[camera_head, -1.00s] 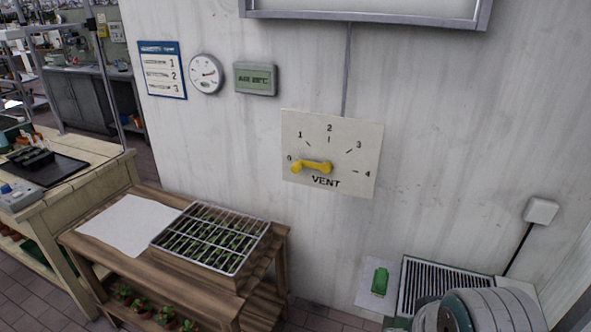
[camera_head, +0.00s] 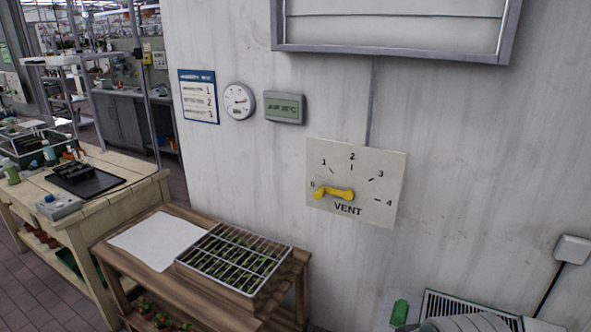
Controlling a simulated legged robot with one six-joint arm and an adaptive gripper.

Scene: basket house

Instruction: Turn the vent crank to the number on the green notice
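The vent panel (camera_head: 392,158) is a pale plate on the wall, marked from 0 at left through 1, 2, 3 to 4 at right, with "VENT" below. Its yellow crank (camera_head: 336,194) points left, with its knob end beside the 0. No sheet that reads clearly as a green notice is in view. A blue-bordered notice (camera_head: 198,97) on the wall lists lines numbered 1, 2 and 3; its words are too small to read surely. My gripper is not in view; a rounded grey part of my arm seems to show at the bottom right edge.
A round gauge (camera_head: 239,101) and a greenish display (camera_head: 285,107) hang left of the panel. A wooden bench (camera_head: 179,210) with a wire-covered seedling tray (camera_head: 283,248) stands below. A green object (camera_head: 400,312) and a floor-level grille (camera_head: 470,302) are at lower right.

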